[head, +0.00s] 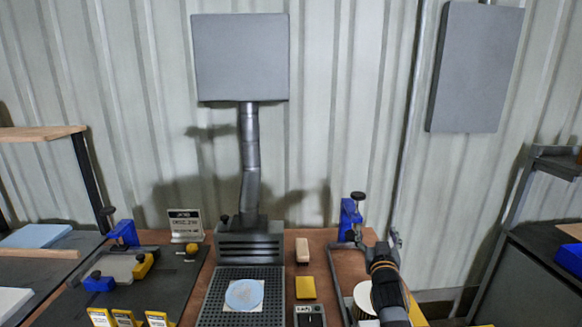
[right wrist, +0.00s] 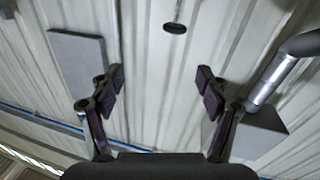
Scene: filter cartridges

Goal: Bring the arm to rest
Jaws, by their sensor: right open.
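My right arm comes up from the bottom right of the head view, and its gripper (head: 394,240) points toward the back wall over the right part of the bench. In the right wrist view my right gripper (right wrist: 161,84) is open, its two fingers wide apart with nothing between them. Behind the fingers I see only the corrugated wall and fixtures on it. My left gripper is not in view.
A brown bench (head: 333,240) holds a perforated plate (head: 210,300) with a round blue-white disc (head: 244,294), a yellow block (head: 305,287), a tan block (head: 302,250) and a blue clamp (head: 350,218). A dark mat (head: 165,280) lies left. White discs (head: 363,297) sit beside my right arm.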

